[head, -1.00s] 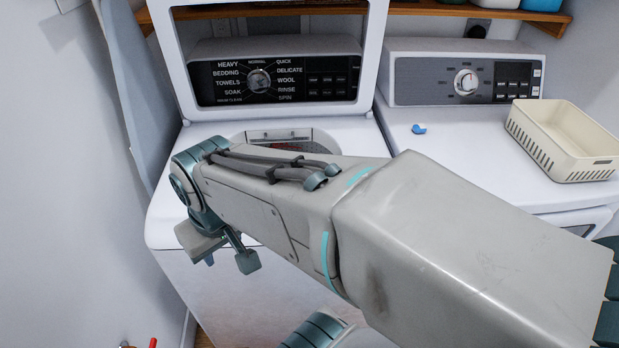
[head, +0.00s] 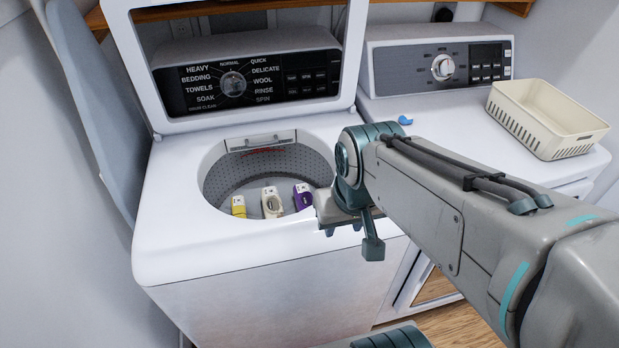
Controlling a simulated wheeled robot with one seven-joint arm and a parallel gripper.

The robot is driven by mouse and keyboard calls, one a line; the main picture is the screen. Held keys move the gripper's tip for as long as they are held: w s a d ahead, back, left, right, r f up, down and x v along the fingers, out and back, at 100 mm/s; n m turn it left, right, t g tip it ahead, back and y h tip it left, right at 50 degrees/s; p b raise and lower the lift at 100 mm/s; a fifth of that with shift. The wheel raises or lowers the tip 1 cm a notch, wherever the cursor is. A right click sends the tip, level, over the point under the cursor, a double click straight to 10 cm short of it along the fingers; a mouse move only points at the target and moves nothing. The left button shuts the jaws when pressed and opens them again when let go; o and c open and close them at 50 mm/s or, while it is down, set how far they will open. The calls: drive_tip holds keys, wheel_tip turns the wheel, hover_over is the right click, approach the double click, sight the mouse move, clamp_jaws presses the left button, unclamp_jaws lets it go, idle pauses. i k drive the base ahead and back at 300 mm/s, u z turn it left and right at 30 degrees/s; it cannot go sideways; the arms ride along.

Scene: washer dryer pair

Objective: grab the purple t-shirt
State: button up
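The purple t-shirt (head: 303,197) appears as a small purple folded bundle with a white patch, lying at the right of the drum floor in the open washer (head: 180,240). My gripper (head: 350,236) is over the washer's front right rim, pointing down, to the right of and nearer than the purple bundle. It is apart from the bundle. Its two fingers look spread with nothing between them. The gripper and the drum rim stand close to the bundle's lower right edge in the picture.
A white bundle (head: 272,203) and a yellow one (head: 238,206) lie left of the purple one. The washer lid (head: 135,60) stands raised behind. A dryer (head: 440,110) at right carries a cream basket (head: 548,118) and a small blue item (head: 405,120). An ironing-board-like panel (head: 95,110) leans left.

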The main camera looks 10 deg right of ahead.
sight(303, 197)
drive_tip(key=z, duration=1.6)
drive_tip(key=k, duration=0.5)
drive_tip(key=u, duration=1.55)
drive_tip(key=i, duration=0.5)
drive_tip(key=u, duration=0.05)
